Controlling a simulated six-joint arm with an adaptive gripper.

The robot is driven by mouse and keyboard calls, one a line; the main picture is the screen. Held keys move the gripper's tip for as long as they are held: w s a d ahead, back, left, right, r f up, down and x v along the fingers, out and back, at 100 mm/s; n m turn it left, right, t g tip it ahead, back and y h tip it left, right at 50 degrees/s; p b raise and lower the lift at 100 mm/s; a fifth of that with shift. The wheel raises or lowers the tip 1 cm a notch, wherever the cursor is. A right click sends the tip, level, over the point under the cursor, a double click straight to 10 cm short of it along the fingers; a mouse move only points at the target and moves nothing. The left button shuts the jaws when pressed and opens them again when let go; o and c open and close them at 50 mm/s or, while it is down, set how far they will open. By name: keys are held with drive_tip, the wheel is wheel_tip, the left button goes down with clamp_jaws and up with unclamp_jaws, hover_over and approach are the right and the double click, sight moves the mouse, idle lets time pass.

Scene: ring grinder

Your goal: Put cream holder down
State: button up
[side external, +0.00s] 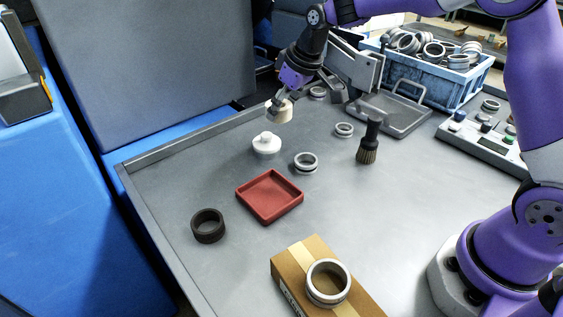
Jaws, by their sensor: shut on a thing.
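The cream holder (281,112) is a small pale round piece between the fingers of my gripper (279,103). My gripper is shut on it, near the back left of the grey table (345,205). The fingers hide part of the holder. It appears just above the table, behind a white knobbed piece (266,145); I cannot tell the exact height of the gap.
A red tray (270,196), a dark ring (208,226) and several metal rings, one at the middle (306,162), lie around. A brush (368,142) stands right of centre. A cardboard box (292,262) is in front, a blue crate (428,80) behind.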

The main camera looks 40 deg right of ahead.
drive_tip(key=s+a+m, duration=0.1)
drive_tip(key=s+a, duration=0.1)
drive_tip(key=a, duration=0.8)
drive_tip(key=s+a, duration=0.2)
drive_tip(key=a, duration=0.7)
hover_over(229, 167)
drive_tip(key=s, duration=0.2)
drive_tip(key=shift+h, duration=0.3)
drive_tip(key=f, duration=0.6)
drive_tip(key=shift+w, duration=0.2)
drive_tip(key=shift+f, duration=2.05)
drive_tip(key=shift+f, duration=0.15)
drive_tip(key=o, duration=1.2)
